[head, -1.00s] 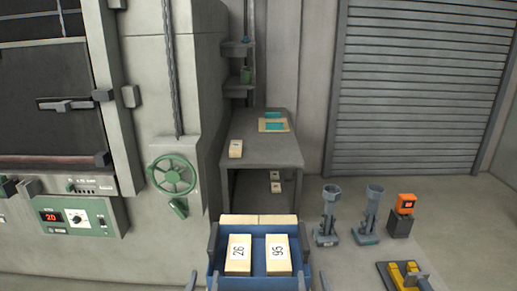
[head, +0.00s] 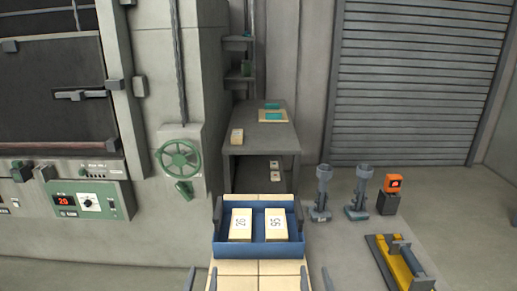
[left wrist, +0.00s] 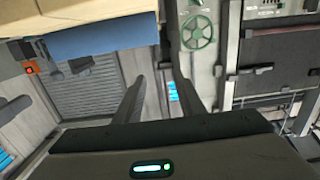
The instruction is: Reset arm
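A blue tray (head: 258,248) stands on a pale surface at the lower middle of the head view, its dark handles at the sides. Two cream blocks with black numbers, a left block (head: 241,229) and a right block (head: 276,228), lie inside. My left gripper (head: 201,279) is at the bottom edge, left of and below the tray, apart from it. My right gripper (head: 315,279) is at the bottom edge, right of and below it. Both show two separated fingers with nothing between them. In the left wrist view my left gripper (left wrist: 158,78) is open and empty.
A grey table (head: 262,140) with a cream block and teal items stands behind the tray. A green handwheel (head: 179,159) and control panel (head: 90,201) are left. Two grey stands (head: 321,192), an orange device (head: 393,184) and a yellow tool tray (head: 400,262) stand right.

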